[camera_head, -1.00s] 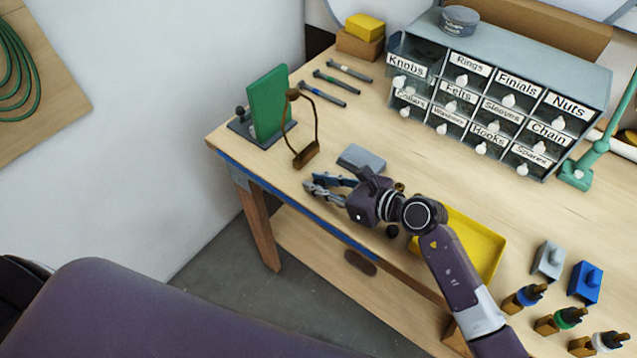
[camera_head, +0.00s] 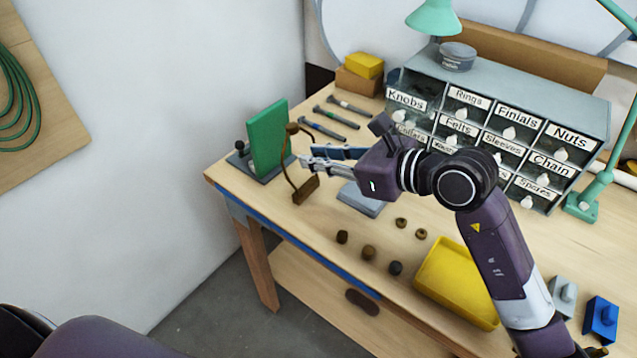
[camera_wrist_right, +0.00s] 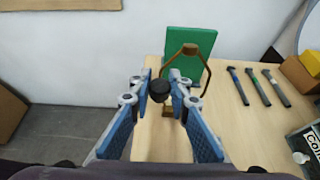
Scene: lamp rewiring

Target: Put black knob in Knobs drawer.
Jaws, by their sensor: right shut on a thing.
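My right gripper (camera_head: 308,164) is raised above the bench near the green panel. In the right wrist view, its blue-padded fingers (camera_wrist_right: 160,88) are closed around a small round black knob (camera_wrist_right: 159,91). The fingers largely hide the knob in the head view. The Knobs drawer (camera_head: 406,99) is the top-left drawer of the grey cabinet (camera_head: 520,90), behind and to the right of the gripper. My left gripper is not in view.
A brown wire harp (camera_head: 306,190) and green panel (camera_head: 268,138) stand near the fingers. A grey block (camera_head: 362,199), several small knobs (camera_head: 368,252) and a yellow tray (camera_head: 458,283) lie on the bench. Screwdriver-like tools (camera_head: 330,117) lie at the back.

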